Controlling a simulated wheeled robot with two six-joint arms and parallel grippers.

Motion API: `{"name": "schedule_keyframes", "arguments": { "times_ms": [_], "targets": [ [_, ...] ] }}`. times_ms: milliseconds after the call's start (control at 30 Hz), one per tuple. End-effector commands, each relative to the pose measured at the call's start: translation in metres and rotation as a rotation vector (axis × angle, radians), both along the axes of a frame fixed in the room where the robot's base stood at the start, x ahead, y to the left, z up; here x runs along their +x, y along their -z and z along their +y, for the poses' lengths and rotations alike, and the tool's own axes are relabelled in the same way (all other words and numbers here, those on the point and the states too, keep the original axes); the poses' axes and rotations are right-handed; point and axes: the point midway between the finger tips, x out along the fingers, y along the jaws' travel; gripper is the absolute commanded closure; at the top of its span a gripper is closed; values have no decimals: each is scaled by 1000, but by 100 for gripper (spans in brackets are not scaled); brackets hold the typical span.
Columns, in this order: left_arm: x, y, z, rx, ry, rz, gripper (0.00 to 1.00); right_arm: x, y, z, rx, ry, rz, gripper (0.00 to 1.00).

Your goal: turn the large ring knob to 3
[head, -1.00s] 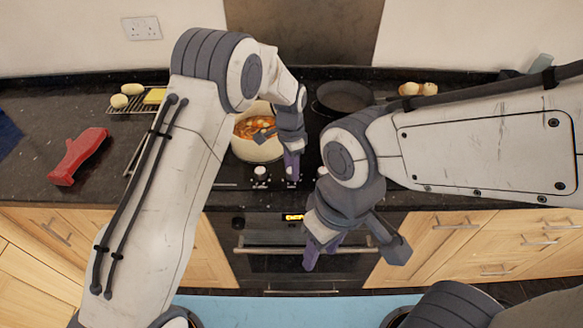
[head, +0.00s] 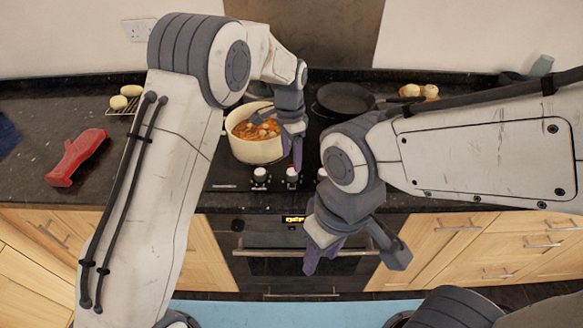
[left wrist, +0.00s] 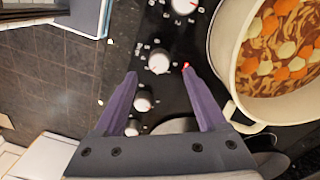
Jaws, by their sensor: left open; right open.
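A row of white control knobs lies along the front of the black hob. In the head view I see a left knob (head: 260,175), a middle knob (head: 292,174) and a partly hidden right one (head: 322,173). I cannot tell which is the large ring knob, and the dial numbers are too small to read. My left gripper (head: 293,152) is open above the hob, just behind the middle knob in the picture. In the left wrist view one knob (left wrist: 159,61) shows between and just beyond its spread fingertips (left wrist: 159,73). My right gripper (head: 352,258) is open and empty before the oven.
A cream pot (head: 256,148) of stew stands on the hob close to my left gripper; its handle (left wrist: 246,122) is near a finger. A dark frying pan (head: 345,98) is behind right. The oven handle (head: 250,252) is below.

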Motion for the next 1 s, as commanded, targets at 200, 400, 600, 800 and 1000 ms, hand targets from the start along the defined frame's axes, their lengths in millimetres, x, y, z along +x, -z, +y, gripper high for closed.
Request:
{"name": "schedule_keyframes", "arguments": {
  "times_ms": [200, 400, 600, 800, 1000],
  "targets": [
    [3, -37, 1, 0, 0, -4, 26, 0, 8, 0, 0, 0, 0, 54],
    [2, -50, 1, 0, 0, 0, 26, 0, 9, 0, 0, 0, 0, 54],
    [2, -51, 1, 0, 0, 0, 26, 0, 8, 0, 0, 0, 0, 54],
    [2, -51, 1, 0, 0, 0, 26, 0, 8, 0, 0, 0, 0, 54],
    [-20, -65, -5, -4, -29, -5, 26, 0, 8, 0, 0, 0, 0, 54]
  ]
}}
